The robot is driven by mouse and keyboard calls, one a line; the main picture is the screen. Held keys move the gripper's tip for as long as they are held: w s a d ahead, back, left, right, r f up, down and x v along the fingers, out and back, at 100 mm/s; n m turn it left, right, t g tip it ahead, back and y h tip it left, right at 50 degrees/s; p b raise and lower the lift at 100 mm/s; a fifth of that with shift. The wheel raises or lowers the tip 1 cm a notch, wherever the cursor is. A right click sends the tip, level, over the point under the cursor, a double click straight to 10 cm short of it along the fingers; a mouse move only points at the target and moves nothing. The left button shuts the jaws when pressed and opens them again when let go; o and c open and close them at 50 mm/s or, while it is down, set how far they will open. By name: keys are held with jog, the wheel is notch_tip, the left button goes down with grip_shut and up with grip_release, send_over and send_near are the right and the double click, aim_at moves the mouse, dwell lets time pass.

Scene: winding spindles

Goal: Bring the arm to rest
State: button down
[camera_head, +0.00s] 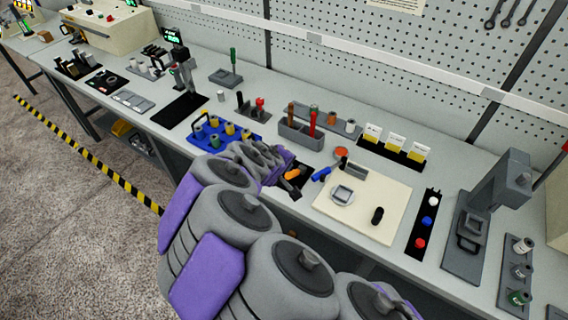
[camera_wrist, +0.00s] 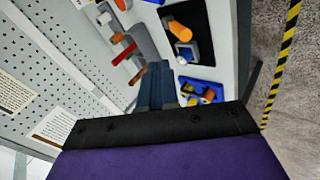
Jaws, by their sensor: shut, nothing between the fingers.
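My gripper (camera_wrist: 158,68) shows in the wrist view with its dark fingers together and nothing between them. In the head view my grey and purple arm reaches up from the bottom and ends over the front edge of the bench, beside the blue spool tray (camera_head: 207,140). The fingertips cannot be made out there. The blue tray (camera_wrist: 209,87) is right of the fingers.
A grey bin (camera_head: 300,134) with tools stands behind the arm's end. A cream board (camera_head: 376,212) with a small grey dish lies to the right, and a blue piece (camera_head: 321,174) lies left of it. A grey press (camera_head: 490,205) stands at far right. Pegboard backs the bench.

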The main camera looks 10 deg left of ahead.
jog(key=s+d+r+m+g+h, duration=0.1)
jog(key=s+d+r+m+g, duration=0.2)
jog(key=d, duration=0.5)
jog(key=s+d+r+m+g+b, duration=0.1)
jog(key=s+d+m, duration=0.1)
jog(key=s+d, duration=0.4)
jog(key=s+d+r+m+g+h, duration=0.1)
jog(key=s+d+r+m+g, duration=0.15)
jog(key=d, duration=0.65)
jog(key=s+d+m+g+y+b, duration=0.1)
jog(key=s+d+m+g+y, duration=0.1)
jog(key=s, duration=2)
jog(key=shift+s+r+m+g+y+b, duration=0.2)
jog(key=shift+m+g+y+b, duration=0.15)
jog(key=shift+m+g+y, duration=0.55)
jog(key=shift+a, duration=0.1)
jog(key=shift+a, duration=0.35)
